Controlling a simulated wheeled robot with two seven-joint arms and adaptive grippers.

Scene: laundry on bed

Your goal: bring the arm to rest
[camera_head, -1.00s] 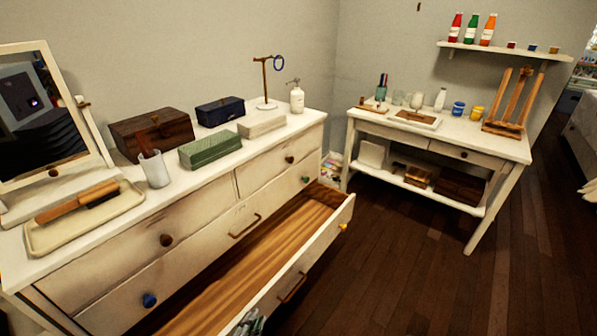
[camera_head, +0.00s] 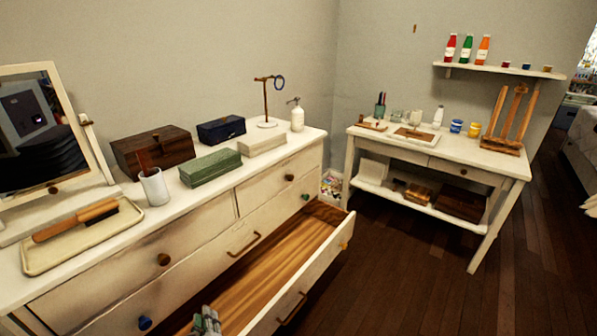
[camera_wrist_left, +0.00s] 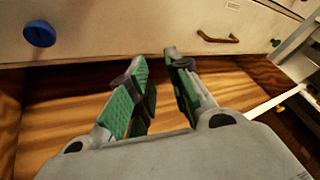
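My left gripper (camera_head: 206,322) shows at the bottom edge of the head view, above the open lower drawer (camera_head: 285,262) of the white dresser. In the left wrist view its two green-padded fingers (camera_wrist_left: 164,90) stand apart with nothing between them. The drawer's bare wooden floor (camera_wrist_left: 75,108) shows below and around the fingers, and the visible part is empty. My right gripper is in neither view.
On the dresser top stand a mirror, a brush on a tray (camera_head: 36,262), a white cup (camera_head: 154,187), several boxes and a ring stand. A white worktable (camera_head: 500,168) stands to the right. Dark floor (camera_head: 420,275) lies clear between.

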